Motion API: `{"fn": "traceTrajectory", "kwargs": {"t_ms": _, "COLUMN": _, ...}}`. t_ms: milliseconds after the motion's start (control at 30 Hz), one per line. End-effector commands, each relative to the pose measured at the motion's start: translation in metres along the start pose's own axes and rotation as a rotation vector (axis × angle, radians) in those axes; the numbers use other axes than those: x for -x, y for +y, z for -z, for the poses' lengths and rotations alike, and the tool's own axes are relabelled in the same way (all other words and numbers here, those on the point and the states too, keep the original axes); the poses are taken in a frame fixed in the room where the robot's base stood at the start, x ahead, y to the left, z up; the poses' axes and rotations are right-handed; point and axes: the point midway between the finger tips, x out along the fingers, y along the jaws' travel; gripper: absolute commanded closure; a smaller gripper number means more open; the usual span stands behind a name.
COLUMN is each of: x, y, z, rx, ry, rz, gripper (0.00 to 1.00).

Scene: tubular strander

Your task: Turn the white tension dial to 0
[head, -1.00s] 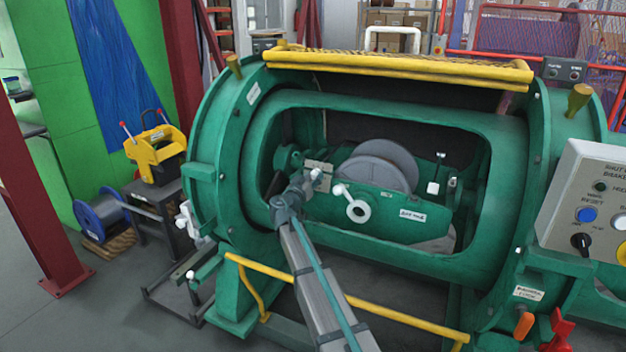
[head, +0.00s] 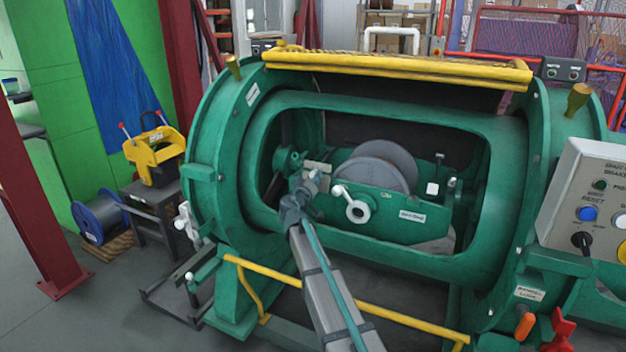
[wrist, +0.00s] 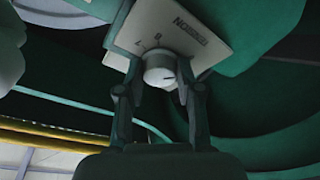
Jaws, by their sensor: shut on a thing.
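The white tension dial (wrist: 160,72) is a small round knob on a pale plate (wrist: 168,30) fixed to green metal. The plate reads "TENSION", seen upside down, with a few digits, an 8 and a 7 among them, beside the knob. A dark mark shows on the knob's right side; its exact reading is unclear. My gripper (wrist: 160,80) has a finger on each side of the knob and is shut on it. In the head view, my gripper (head: 316,180) is inside the machine's opening, in front of the plate (head: 318,168), and hides the dial.
The green drum frame (head: 390,105) surrounds the opening. A yellow rail (head: 350,302) runs low in front. A control box (head: 590,205) stands at right.

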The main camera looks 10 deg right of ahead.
Motion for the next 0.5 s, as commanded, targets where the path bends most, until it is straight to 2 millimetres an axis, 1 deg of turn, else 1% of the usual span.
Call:
{"fn": "traceTrajectory", "kwargs": {"t_ms": 433, "x": 0.0004, "y": 0.0000, "z": -0.0005, "rx": 0.018, "ry": 0.001, "rz": 0.005, "gripper": 0.99}}
{"fn": "traceTrajectory", "kwargs": {"t_ms": 467, "x": 0.0004, "y": 0.0000, "z": -0.0005, "rx": 0.018, "ry": 0.001, "rz": 0.005, "gripper": 0.63}}
{"fn": "traceTrajectory", "kwargs": {"t_ms": 500, "x": 0.0003, "y": 0.0000, "z": -0.0005, "rx": 0.018, "ry": 0.001, "rz": 0.005, "gripper": 0.56}}
